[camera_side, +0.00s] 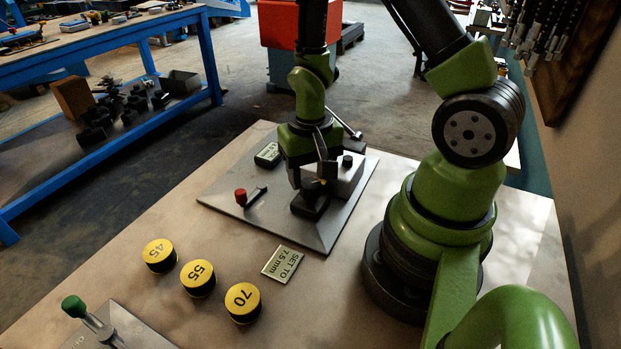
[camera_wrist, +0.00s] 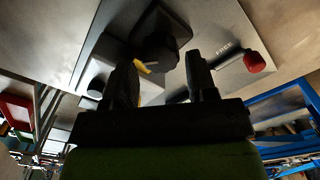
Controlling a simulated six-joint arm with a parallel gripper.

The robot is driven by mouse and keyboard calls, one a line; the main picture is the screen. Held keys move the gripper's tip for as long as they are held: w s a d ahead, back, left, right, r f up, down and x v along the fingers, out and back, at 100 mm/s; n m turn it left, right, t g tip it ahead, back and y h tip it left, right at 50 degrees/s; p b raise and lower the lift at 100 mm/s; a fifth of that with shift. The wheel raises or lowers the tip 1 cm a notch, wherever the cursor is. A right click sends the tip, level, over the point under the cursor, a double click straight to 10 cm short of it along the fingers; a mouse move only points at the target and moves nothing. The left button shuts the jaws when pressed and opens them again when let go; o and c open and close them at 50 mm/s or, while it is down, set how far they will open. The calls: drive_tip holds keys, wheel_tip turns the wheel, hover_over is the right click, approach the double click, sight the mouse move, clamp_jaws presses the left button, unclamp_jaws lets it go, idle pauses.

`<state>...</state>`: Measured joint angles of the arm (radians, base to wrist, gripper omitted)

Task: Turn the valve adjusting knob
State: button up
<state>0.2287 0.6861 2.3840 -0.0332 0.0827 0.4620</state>
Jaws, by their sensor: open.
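A dark knob with a yellow pointer (camera_wrist: 148,67) sits on a black base (camera_side: 309,207) on the grey metal plate (camera_side: 225,190). I take this as the valve adjusting knob. In the side view my gripper (camera_side: 311,180) points down right over it and partly hides it. In the wrist view my gripper (camera_wrist: 163,68) is open, with its two dark fingers apart. The dark knob shows beyond and between the fingertips. I cannot tell whether a finger touches it.
A red-tipped lever (camera_side: 240,197) and a small display (camera_side: 268,155) are on the plate left of my gripper. A sign (camera_side: 282,264) reads "SET TO 7.5 mm". Yellow-topped discs 45 (camera_side: 159,254), 55 (camera_side: 198,277) and 70 (camera_side: 242,302) and a green-tipped lever (camera_side: 74,306) stand nearer the camera.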

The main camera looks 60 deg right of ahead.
drive_tip(key=shift+f, duration=0.95)
drive_tip(key=c, duration=0.6)
drive_tip(key=shift+c, duration=0.2)
drive_tip(key=shift+n, duration=2.8)
